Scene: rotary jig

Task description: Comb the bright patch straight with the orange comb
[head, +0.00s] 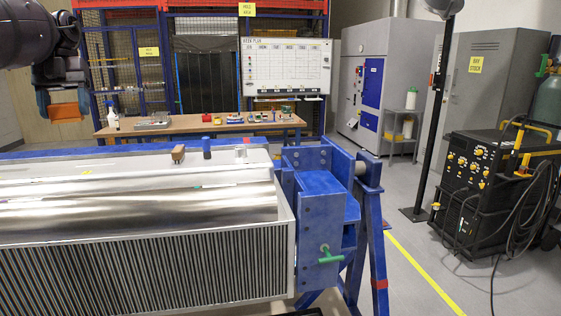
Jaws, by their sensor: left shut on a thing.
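The orange comb (67,109) is at the upper left of the head view. My left gripper (63,98) is shut on it and holds it in the air, teeth side hard to make out. Below and in front lies a large radiator-like core with a face of fine upright fins (150,264). The comb is well above and apart from these fins. I cannot pick out a distinct bright patch among the fins. A shiny curved metal tank (140,207) runs above them. My right gripper is not in view.
A blue jig stand (322,197) with a green handle (328,255) holds the core's right end. A brown-topped block (178,153) and a blue peg (207,148) stand on top. Behind is a wooden bench (200,125). Open floor and a black welding machine (480,180) are at right.

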